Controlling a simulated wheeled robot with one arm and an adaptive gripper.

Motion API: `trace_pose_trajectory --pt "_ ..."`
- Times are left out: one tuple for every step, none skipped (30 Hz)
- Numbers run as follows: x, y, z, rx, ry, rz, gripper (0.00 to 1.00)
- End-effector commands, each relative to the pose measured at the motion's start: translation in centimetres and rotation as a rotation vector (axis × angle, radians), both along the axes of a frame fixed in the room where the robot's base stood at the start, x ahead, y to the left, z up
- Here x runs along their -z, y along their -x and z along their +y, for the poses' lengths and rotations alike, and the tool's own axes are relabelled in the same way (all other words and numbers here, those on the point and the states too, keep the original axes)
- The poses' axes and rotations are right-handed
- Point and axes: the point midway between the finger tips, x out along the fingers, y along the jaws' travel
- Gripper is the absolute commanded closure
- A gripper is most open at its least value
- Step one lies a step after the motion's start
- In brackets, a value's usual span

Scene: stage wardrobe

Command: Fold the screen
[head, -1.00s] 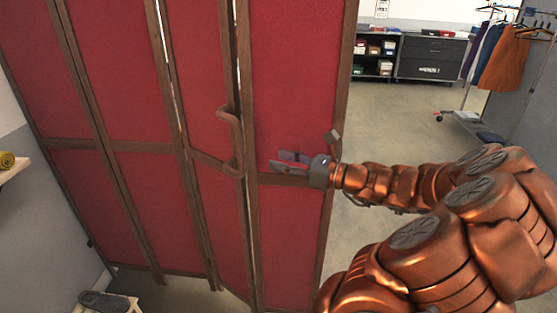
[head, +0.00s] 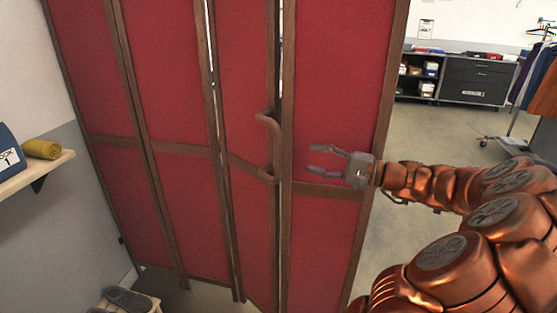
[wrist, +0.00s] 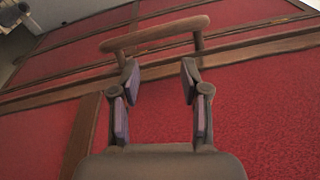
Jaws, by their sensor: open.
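The folding screen has red panels (head: 332,90) in brown wooden frames and stands upright, its panels slightly angled to one another. A wooden bar handle (head: 270,147) sticks out from the frame post left of the rightmost panel. My gripper (head: 318,162) is open and empty in front of the rightmost panel, pointing left, a little right of the handle in the head view. In the wrist view the handle (wrist: 155,34) lies crosswise just beyond the open fingertips (wrist: 158,75). The fingers appear apart from it.
At left, a wall shelf (head: 40,175) holds a yellow roll (head: 41,149) and a blue box (head: 9,150). A low wooden stand (head: 145,301) with dark shoes (head: 128,299) is at the lower left. Open floor (head: 435,135) lies right of the screen, with a dark cabinet (head: 478,80) behind.

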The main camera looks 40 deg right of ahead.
Motion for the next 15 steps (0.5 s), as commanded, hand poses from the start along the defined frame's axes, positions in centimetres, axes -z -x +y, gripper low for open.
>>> trace_pose_trajectory --pt "0.3 -0.3 0.0 -0.013 0.087 -0.051 0.54" --pt "0.3 -0.4 0.1 -0.020 0.144 -0.085 0.54" --pt "0.3 -0.6 0.0 -0.028 0.220 -0.131 0.54" --pt "0.3 -0.7 0.0 -0.034 0.279 -0.166 0.54" --pt "0.3 -0.8 -0.1 -0.038 0.337 -0.201 0.54" --pt "0.3 -1.0 -0.1 -0.045 0.412 -0.248 0.54" --pt "0.3 -1.1 -0.1 -0.052 0.468 -0.284 0.54" --pt "0.2 -1.2 0.0 -0.059 0.522 -0.322 0.54" --pt "0.2 -1.3 0.0 -0.067 0.596 -0.372 0.54" --pt "0.2 -1.5 0.0 -0.073 0.652 -0.410 0.54" --pt "0.2 -1.6 0.0 -0.077 0.707 -0.448 0.54" --pt "0.2 -1.7 0.0 -0.084 0.782 -0.498 0.54" --pt "0.2 -1.9 0.0 -0.090 0.836 -0.537 0.54" --pt "0.2 -2.0 0.1 -0.095 0.888 -0.575 0.54" --pt "0.3 -2.1 0.2 -0.102 0.959 -0.629 0.54"
